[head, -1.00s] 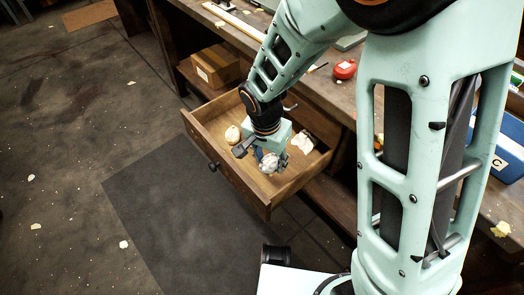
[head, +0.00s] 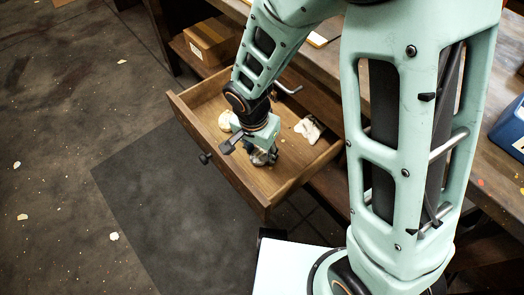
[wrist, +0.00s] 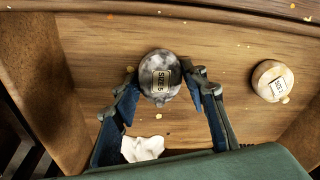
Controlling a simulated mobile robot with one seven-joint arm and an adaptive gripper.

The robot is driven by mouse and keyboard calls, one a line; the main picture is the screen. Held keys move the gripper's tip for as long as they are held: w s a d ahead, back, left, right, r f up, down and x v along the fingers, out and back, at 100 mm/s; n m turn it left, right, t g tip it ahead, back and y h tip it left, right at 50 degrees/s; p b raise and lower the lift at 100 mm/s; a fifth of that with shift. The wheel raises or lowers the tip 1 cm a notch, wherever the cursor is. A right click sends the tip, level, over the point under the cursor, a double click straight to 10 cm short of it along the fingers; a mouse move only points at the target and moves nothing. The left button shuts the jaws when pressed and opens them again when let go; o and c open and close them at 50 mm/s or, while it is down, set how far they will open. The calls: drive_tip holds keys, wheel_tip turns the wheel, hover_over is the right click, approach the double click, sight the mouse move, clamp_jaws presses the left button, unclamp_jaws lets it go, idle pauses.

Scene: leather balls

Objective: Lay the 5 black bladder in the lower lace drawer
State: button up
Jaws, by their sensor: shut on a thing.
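My gripper (head: 258,151) reaches down into the open wooden drawer (head: 228,172). Its two fingers are shut on a mottled grey-black bladder (wrist: 160,72) labelled "SIZE 5". In the head view the bladder (head: 262,158) is partly hidden by the gripper and is low inside the drawer, close to the floor; I cannot tell whether it touches. A cream ball-like bladder (wrist: 272,80) with a small label I cannot read lies on the drawer floor to the right in the wrist view. A white crumpled piece (wrist: 143,148) lies on the floor too.
The drawer's wooden walls surround the gripper, with bare floor between the things. A cardboard box (head: 211,41) sits on a shelf behind the drawer. The workbench (head: 489,165) is at the right, with a blue box (head: 510,128) on it.

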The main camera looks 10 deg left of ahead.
sight(258, 158)
drive_tip(key=shift+f, duration=0.2)
drive_tip(key=shift+f, duration=0.2)
drive_tip(key=o, duration=1.2)
drive_tip(key=shift+r, duration=0.1)
drive_tip(key=r+p, duration=0.1)
drive_tip(key=r, duration=0.3)
drive_tip(key=s+r+p, duration=0.1)
drive_tip(key=r, duration=0.3)
drive_tip(key=r+p, duration=0.2)
drive_tip(key=r, duration=0.2)
drive_tip(key=shift+s+a, duration=0.35)
drive_tip(key=shift+d+r, duration=0.1)
